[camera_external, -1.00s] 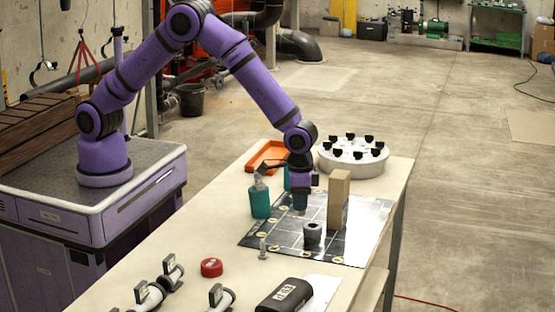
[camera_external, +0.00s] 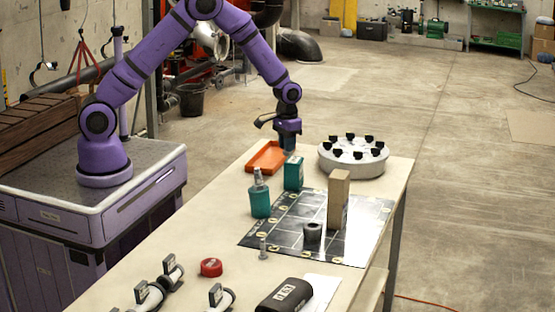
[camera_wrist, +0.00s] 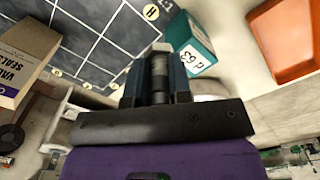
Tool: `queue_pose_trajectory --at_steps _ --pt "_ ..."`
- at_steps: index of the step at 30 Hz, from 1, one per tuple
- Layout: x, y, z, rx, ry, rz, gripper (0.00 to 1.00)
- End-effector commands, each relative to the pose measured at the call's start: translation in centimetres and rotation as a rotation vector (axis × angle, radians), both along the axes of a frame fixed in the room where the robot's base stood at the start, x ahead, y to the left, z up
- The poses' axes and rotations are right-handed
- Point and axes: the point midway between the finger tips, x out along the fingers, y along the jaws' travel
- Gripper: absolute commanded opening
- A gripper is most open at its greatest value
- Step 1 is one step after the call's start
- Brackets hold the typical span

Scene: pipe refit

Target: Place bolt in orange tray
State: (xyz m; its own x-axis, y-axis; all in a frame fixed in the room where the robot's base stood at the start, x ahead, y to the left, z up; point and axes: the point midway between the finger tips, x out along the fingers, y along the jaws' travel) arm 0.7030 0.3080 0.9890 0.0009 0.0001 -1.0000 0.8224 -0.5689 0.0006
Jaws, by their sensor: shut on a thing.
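My gripper (camera_external: 288,150) is above the far part of the table, just right of the orange tray (camera_external: 267,157). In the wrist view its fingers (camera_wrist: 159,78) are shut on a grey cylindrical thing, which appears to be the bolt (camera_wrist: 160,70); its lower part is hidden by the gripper. The orange tray also shows at the upper right of the wrist view (camera_wrist: 290,45), apart from the fingers. The tray looks empty where I can see it. Another small grey bolt-like piece (camera_external: 263,249) stands upright on the table near the mat's left corner.
A teal box (camera_external: 293,174) stands close below my gripper, with a teal bottle (camera_external: 260,199) nearer. A round white carousel (camera_external: 352,163) is to the right.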

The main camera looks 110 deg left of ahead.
Motion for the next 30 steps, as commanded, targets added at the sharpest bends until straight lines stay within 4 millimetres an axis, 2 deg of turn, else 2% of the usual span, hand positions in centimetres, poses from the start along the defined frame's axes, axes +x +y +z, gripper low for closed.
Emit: queue_pose_trajectory --at_steps 1,3,9,13,18,27,30 --pt "-1.9 1.9 0.0 -0.001 0.001 0.041 0.00" --pt "-4.4 3.9 0.0 -0.002 0.001 0.087 0.00" --pt "-11.7 9.1 0.0 0.000 0.000 0.222 0.00" --pt "-16.6 11.8 0.0 0.000 0.000 0.304 0.00" --pt "-21.8 13.9 0.0 0.000 0.000 0.389 0.00" --pt "-27.7 15.6 -0.1 0.000 0.001 0.482 0.00" --pt "-27.3 15.4 -2.2 -0.003 0.003 0.476 0.00"
